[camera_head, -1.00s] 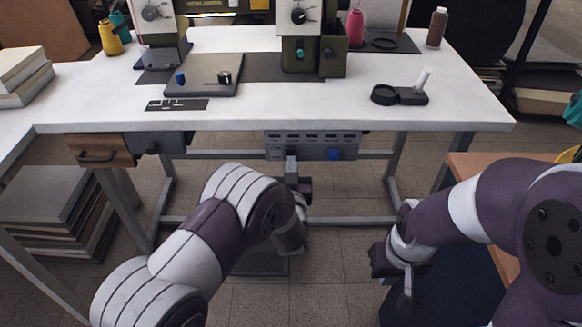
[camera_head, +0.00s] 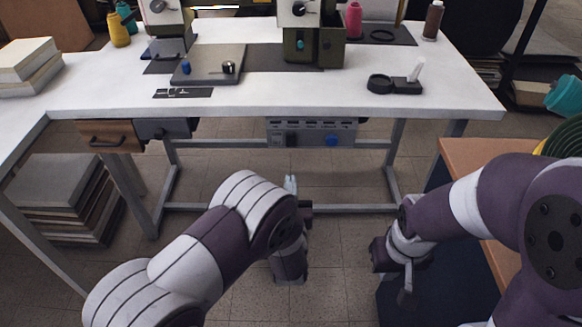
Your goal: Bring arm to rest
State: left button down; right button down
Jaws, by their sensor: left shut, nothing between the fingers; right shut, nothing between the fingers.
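My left arm, white and purple, comes in from the lower left. Its small gripper (camera_head: 291,185) shows past the wrist, in front of the table's lower frame, shut and empty. My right arm comes in from the right edge. Its gripper (camera_head: 407,292) hangs low beside the orange-brown table, shut and empty. Both grippers are below the white worktable's (camera_head: 300,100) top and appear apart from it. The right fingertips are small and partly hard to make out.
The worktable carries sewing machines (camera_head: 305,35), thread spools (camera_head: 433,20) and a dark plate (camera_head: 208,66). A control box (camera_head: 312,131) hangs under its front edge. A wooden drawer (camera_head: 108,136) and stacked boards (camera_head: 60,195) are at left. An orange-brown table (camera_head: 470,156) stands close at right. Tiled floor (camera_head: 335,270) is open between my arms.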

pick_arm(q)
jog(key=shift+s+f, duration=0.1)
jog(key=shift+s, duration=0.9)
